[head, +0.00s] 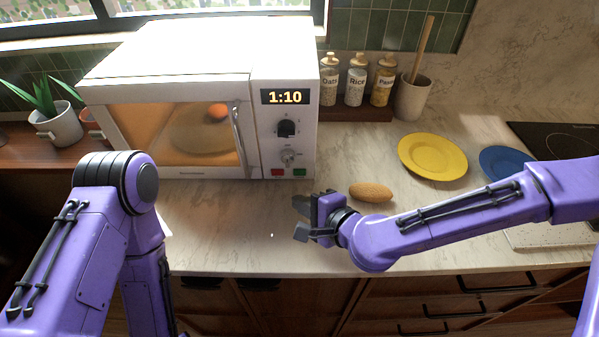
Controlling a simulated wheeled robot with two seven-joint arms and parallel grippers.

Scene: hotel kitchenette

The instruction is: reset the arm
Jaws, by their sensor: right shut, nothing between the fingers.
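My right arm (455,212) reaches in from the right over the counter. Its right gripper (303,217) is shut and empty, above the counter in front of the microwave's right side. My left arm (85,245) is at the left and bends downward; its gripper is out of the picture.
A white microwave (285,75) reads 1:10; its window is lit, with a round orange thing (218,110) inside. A brown oval item (371,192) lies just right of my right gripper. A yellow plate (432,156), a blue plate (505,163) and jars (355,82) stand behind.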

